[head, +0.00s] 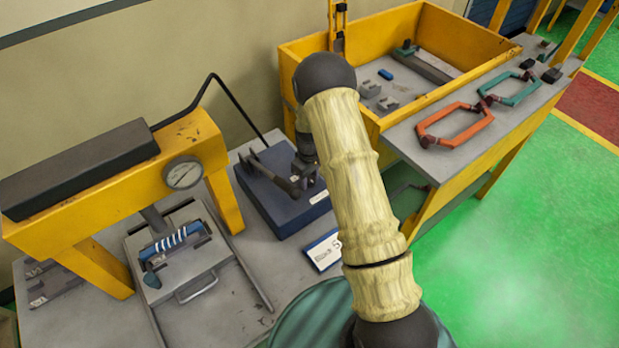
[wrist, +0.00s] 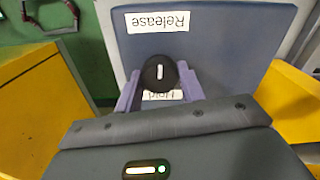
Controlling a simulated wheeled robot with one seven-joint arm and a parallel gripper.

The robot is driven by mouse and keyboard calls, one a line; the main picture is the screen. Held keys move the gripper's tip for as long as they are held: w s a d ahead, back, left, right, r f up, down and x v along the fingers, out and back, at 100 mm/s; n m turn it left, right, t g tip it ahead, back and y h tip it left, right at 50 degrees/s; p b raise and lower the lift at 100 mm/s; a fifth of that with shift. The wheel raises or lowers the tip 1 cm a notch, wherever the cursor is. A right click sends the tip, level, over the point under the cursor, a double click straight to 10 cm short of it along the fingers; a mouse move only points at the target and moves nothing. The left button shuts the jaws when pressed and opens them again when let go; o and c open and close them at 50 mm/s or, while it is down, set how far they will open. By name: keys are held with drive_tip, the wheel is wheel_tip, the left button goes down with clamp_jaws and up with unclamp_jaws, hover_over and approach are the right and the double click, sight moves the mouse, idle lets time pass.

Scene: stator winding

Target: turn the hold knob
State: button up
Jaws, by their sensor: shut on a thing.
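The hold knob (wrist: 158,67) is a round black knob with a white mark, on a blue-grey panel (wrist: 230,45) in the wrist view. The white mark stands nearly upright in the picture. A Release label (wrist: 158,21) lies above the knob, upside down. A Hold label (wrist: 162,96) lies just below it, partly covered. My gripper (wrist: 160,78) has a purple-grey finger on each side of the knob and is shut on it. In the head view, my gripper (head: 306,166) is over the blue box (head: 285,220), and my arm hides part of that area; the knob cannot be made out there.
Left of the box stands a yellow press (head: 100,195) with a gauge (head: 183,173). A fixture (head: 185,260) with a striped coil sits under it. A yellow bin (head: 300,80) and a bench with orange (head: 455,125) and teal (head: 515,88) frames stand to the right. Green floor (head: 520,250) is clear.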

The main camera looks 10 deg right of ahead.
drive_tip(key=m+b, duration=0.2)
drive_tip(key=m, duration=0.2)
drive_tip(key=m+b, duration=0.1)
drive_tip(key=m, duration=0.4)
drive_tip(key=shift+w, duration=0.1)
drive_tip(key=m, duration=0.4)
drive_tip(key=shift+d+r+m+b, duration=0.1)
drive_tip(key=shift+m+b, duration=0.2)
drive_tip(key=shift+b, duration=0.05)
drive_tip(key=m, duration=0.8)
drive_tip(key=shift+p, duration=0.4)
drive_tip(key=m+p, duration=0.1)
drive_tip(key=m, duration=0.3)
drive_tip(key=shift+r+m, duration=0.1)
drive_tip(key=shift+m, duration=0.2)
drive_tip(key=m+p, duration=0.1)
drive_tip(key=m, duration=0.3)
drive_tip(key=shift+m+p, duration=0.3)
drive_tip(key=m+p, duration=0.1)
drive_tip(key=m, duration=0.3)
drive_tip(key=shift+m, duration=0.3)
